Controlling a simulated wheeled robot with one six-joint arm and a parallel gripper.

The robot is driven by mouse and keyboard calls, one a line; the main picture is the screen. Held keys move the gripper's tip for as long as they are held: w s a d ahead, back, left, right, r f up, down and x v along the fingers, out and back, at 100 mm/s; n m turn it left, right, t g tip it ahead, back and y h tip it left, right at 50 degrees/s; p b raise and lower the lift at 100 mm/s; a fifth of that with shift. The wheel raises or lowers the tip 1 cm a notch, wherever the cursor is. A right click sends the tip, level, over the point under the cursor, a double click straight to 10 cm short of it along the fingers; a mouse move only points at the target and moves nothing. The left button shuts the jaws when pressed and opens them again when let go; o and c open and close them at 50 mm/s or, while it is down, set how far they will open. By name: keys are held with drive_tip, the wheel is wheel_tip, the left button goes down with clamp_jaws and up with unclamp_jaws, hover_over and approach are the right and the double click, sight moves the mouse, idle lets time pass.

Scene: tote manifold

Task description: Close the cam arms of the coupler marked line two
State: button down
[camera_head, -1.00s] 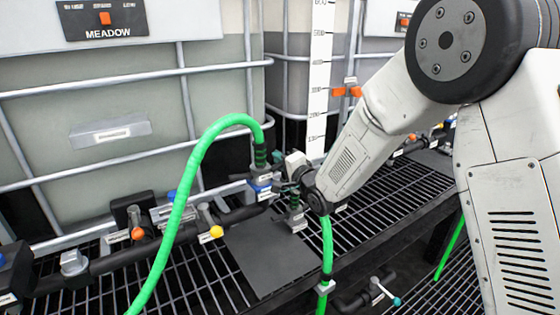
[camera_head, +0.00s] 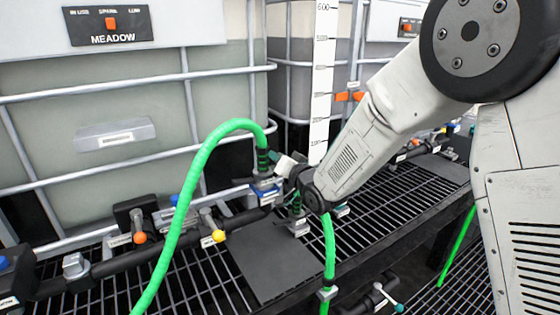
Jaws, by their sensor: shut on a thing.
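A coupler (camera_head: 266,188) with a blue band and a small white label stands on the dark pipe, at the end of the arched green hose (camera_head: 190,190). Its label is too small to read. My gripper (camera_head: 279,168) is at the coupler's upper right side, shut on what looks like one of its cam arms. My wrist hides much of the grip, so the angle of the cam arms cannot be told. A second fitting (camera_head: 298,226) with a pale label stands below my wrist. A second green hose (camera_head: 328,255) hangs below my wrist.
A dark flat plate (camera_head: 272,262) lies on the black grating. Valves with an orange knob (camera_head: 139,238) and a yellow knob (camera_head: 218,236) sit left of the coupler. The MEADOW tote (camera_head: 60,125) and its metal bars stand close behind.

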drive_tip(key=shift+s+a+r+n, duration=0.15)
drive_tip(key=shift+s+a+n, duration=0.1)
drive_tip(key=shift+n, duration=0.6)
drive_tip(key=shift+s+a+r+n, duration=0.1)
drive_tip(key=shift+a+r+n, duration=0.1)
drive_tip(key=shift+n, duration=0.65)
drive_tip(key=shift+f, duration=0.1)
drive_tip(key=c, duration=1.5)
unclamp_jaws()
